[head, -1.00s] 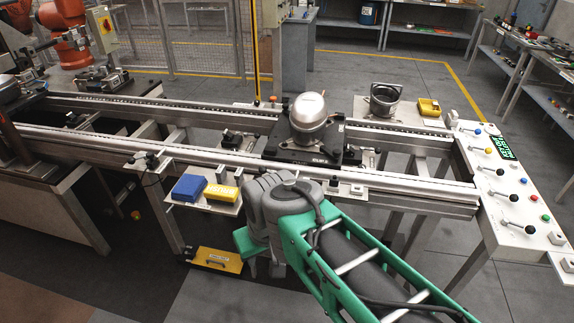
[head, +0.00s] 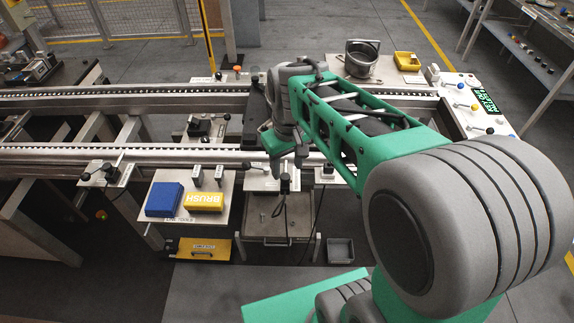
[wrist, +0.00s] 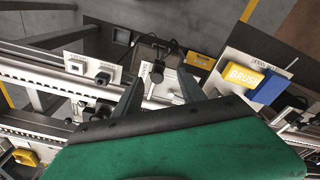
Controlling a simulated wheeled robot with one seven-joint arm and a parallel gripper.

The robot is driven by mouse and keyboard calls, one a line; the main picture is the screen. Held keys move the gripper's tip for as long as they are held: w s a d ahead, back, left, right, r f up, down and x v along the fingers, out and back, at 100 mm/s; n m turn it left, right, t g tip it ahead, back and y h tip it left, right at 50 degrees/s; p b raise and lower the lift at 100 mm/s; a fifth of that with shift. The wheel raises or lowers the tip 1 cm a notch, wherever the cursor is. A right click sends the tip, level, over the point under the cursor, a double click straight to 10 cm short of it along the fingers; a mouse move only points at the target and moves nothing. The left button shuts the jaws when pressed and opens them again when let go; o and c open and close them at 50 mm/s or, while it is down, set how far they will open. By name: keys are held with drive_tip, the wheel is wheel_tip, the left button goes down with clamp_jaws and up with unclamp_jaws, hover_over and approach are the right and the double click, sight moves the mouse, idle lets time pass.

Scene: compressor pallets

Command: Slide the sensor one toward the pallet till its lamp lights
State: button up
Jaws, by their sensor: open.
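A small dark sensor-like piece (head: 286,183) stands on a pale bracket at the near rail. In the wrist view a black-headed piece (wrist: 156,72) on a pale plate lies between my fingers. No readable label shows which sensor is number one. My gripper (head: 286,160) points down over the near rail, its fingers apart on either side of this piece; in the wrist view (wrist: 160,92) I see no grip on it. The dark pallet (head: 257,118) sits across the rails, mostly hidden behind my arm. I cannot make out a lit lamp.
Left of my gripper, a shelf (head: 172,216) holds a blue box (head: 164,199) and a yellow BRUSH box (head: 203,202). Another bracket (head: 104,174) is further left on the near rail. A grey tray (head: 276,229) stands below. The lever panel (head: 477,124) is at right.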

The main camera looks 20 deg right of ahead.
drive_tip(key=n+g, duration=0.1)
hover_over(285, 175)
wheel_tip(285, 175, down, 2)
drive_tip(key=shift+p, duration=0.35)
wheel_tip(285, 175, down, 7)
drive_tip(key=shift+f+p, duration=0.1)
drive_tip(key=shift+p, duration=0.2)
drive_tip(key=shift+c, duration=0.5)
clamp_jaws()
